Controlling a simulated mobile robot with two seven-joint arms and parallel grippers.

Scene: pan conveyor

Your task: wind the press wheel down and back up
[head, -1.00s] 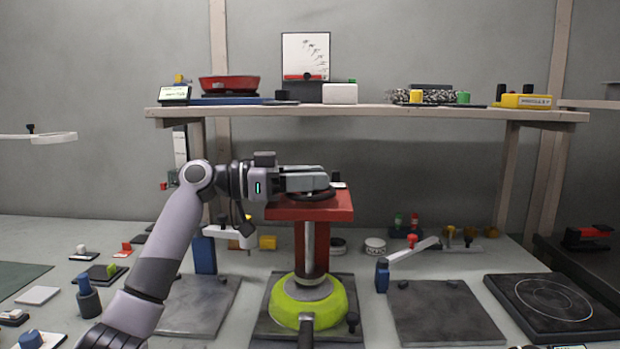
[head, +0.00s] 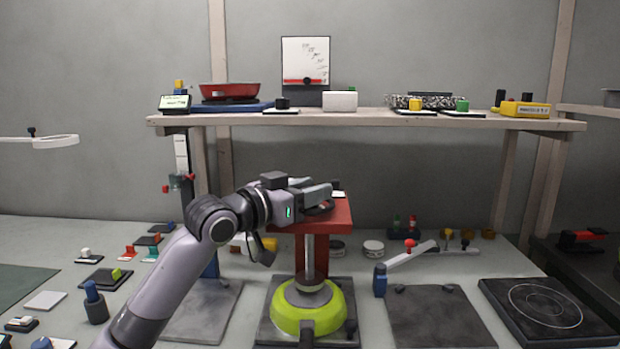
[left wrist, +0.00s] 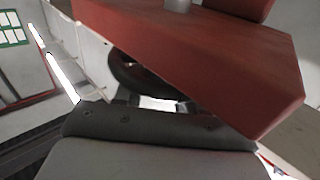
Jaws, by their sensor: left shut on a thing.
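The red press (head: 342,217) stands at the middle of the bench, with a black wheel (head: 320,208) on top, mostly hidden by my gripper. My left gripper (head: 328,194) comes in from the left and is shut on the wheel's rim. In the left wrist view the dark wheel (left wrist: 130,75) lies between my fingers, close to the red press head (left wrist: 200,60). The grey ram (head: 309,258) runs down to a round plate over a lime-green pan (head: 337,308). I cannot tell whether plate and pan touch. My right gripper is out of view.
A dark flat plate (head: 440,320) with a hinged lever (head: 410,254) is right of the press, and a black hotplate (head: 545,308) beyond it. A shelf (head: 375,120) with pans and blocks runs behind. Several small items lie at the left.

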